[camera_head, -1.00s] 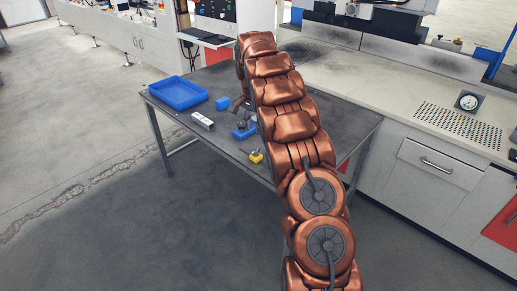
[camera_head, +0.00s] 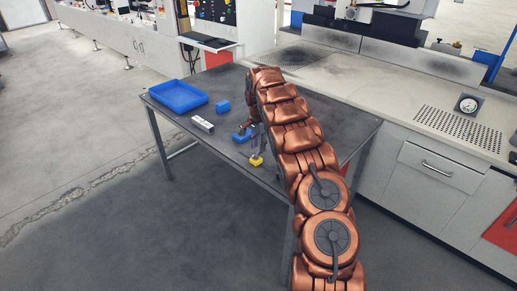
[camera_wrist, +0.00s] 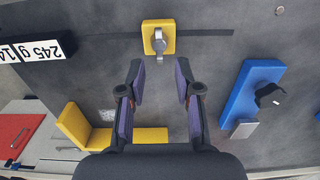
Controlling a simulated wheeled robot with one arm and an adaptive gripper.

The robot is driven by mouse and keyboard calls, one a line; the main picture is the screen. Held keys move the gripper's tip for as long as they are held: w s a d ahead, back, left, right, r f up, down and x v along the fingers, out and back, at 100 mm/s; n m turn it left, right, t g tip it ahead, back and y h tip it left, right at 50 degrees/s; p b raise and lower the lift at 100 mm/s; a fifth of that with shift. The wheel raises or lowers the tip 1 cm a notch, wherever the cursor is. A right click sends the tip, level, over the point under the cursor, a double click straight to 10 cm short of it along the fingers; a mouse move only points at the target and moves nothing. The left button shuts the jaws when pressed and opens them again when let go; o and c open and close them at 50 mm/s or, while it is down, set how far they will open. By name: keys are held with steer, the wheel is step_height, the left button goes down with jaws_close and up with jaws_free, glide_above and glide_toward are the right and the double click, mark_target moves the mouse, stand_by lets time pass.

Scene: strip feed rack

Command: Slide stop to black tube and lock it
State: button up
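In the wrist view, a small yellow block with a grey lever (camera_wrist: 158,38) sits on a dark straight strip in the tabletop; it looks like the stop. My gripper (camera_wrist: 160,75) is open and empty, its two fingers apart and pointing toward the block, with a gap between fingertips and block. I cannot clearly identify the black tube; a black part (camera_wrist: 269,95) shows on a blue block (camera_wrist: 250,95) at the right. In the head view, a yellow piece (camera_head: 256,160) lies near the table's front edge, and my gripper is mostly hidden by the arm.
A yellow angled bracket (camera_wrist: 72,125) and a black box with a "245 g" label (camera_wrist: 35,45) are at the left of the wrist view.

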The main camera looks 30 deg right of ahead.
steer(key=shift+f, duration=1.1)
jaws_close()
